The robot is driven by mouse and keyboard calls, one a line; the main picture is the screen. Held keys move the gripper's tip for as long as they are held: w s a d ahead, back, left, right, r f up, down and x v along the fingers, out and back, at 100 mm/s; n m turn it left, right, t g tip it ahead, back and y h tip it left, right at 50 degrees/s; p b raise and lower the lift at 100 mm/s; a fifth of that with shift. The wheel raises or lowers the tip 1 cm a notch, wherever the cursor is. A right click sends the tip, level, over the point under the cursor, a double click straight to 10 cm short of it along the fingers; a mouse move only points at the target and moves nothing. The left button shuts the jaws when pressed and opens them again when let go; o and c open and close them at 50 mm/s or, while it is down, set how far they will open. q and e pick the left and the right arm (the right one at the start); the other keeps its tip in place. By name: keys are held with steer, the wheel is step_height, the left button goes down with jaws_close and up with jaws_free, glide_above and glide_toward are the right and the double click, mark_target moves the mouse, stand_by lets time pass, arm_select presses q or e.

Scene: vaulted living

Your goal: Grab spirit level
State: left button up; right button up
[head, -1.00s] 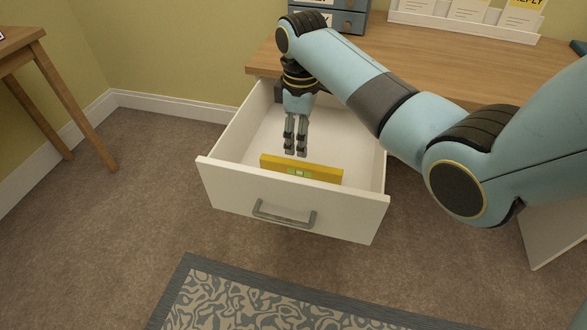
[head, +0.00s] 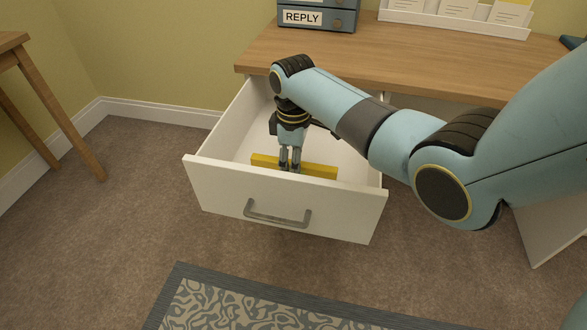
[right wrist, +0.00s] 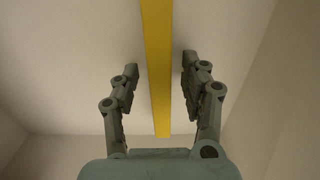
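The yellow spirit level (head: 317,171) lies in the open white drawer (head: 230,187), close behind its front panel. My right gripper (head: 289,168) is down inside the drawer at the level, hiding part of its middle in the head view. In the right wrist view the level (right wrist: 158,70) runs between the two spread fingers of the right gripper (right wrist: 160,75). Gaps show on both sides, so the fingers are apart from it. My left gripper is in neither view.
The drawer hangs out from a wooden desk (head: 350,60). On the desk stand a blue box labelled REPLY (head: 318,17) and a white card rack (head: 455,24). A small wooden table (head: 50,110) stands at left. A patterned rug (head: 260,305) lies in front.

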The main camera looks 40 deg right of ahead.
jaws_close()
steer(key=shift+r, duration=0.15)
